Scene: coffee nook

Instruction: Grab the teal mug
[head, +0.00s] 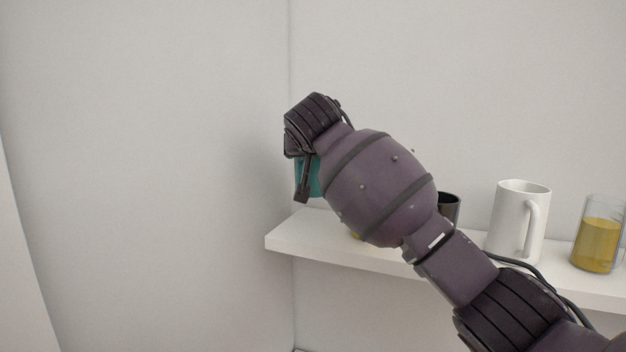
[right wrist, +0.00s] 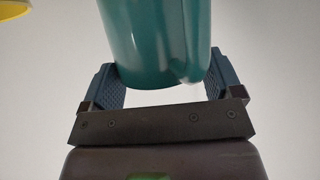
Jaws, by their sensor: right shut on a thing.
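The teal mug (right wrist: 158,40) fills the top middle of the right wrist view, between the two blue pads of my right gripper (right wrist: 168,82). My right gripper is shut on it. In the head view only a strip of the teal mug (head: 315,177) shows beside my right gripper (head: 303,180), above the left end of the shelf. My right arm hides most of the mug there, and its base is not visible. My left gripper is in neither view.
A white shelf (head: 310,236) runs along the wall. On it stand a black cup (head: 450,205) partly behind my arm, a white mug (head: 519,222) and a glass of yellow liquid (head: 597,240). A yellow thing (right wrist: 12,8) shows at the wrist view's corner. The left wall area is bare.

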